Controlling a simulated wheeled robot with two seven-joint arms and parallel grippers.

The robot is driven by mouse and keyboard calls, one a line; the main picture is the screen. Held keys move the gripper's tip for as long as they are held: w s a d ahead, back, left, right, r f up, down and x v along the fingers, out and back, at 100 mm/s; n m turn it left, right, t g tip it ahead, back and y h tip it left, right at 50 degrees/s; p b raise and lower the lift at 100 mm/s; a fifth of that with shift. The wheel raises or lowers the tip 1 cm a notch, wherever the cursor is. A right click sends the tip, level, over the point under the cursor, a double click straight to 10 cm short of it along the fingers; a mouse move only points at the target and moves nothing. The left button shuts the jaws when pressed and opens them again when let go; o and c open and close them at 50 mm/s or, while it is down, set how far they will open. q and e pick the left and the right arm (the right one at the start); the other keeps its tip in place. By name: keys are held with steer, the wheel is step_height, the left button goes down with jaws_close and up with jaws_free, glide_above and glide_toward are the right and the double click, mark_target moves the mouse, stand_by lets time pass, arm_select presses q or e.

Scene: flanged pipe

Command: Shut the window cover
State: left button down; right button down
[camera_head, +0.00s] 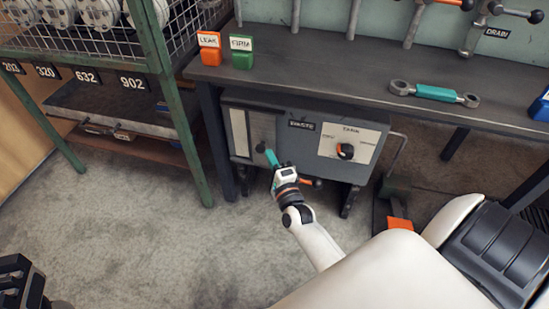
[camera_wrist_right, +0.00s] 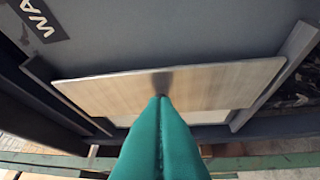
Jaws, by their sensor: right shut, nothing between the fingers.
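The window cover (camera_head: 263,128) is a flat grey plate at the left end of the grey box under the bench.
The box carries a WASTE label (camera_head: 301,125) and a dial (camera_head: 345,151) right of the cover. The bench top (camera_head: 330,68) overhangs it. A green shelf post (camera_head: 178,115) stands to the left. A pedal with an orange end (camera_head: 399,226) is at right. The floor (camera_head: 130,225) at left is clear.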

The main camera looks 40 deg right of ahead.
steer(key=w+a, duration=0.5)
steer(key=w, duration=0.1)
steer(key=shift+a+r, duration=0.15)
steer(key=shift+a, duration=0.05)
steer(key=shift+w+a, duration=0.1)
steer(key=shift+w, duration=0.05)
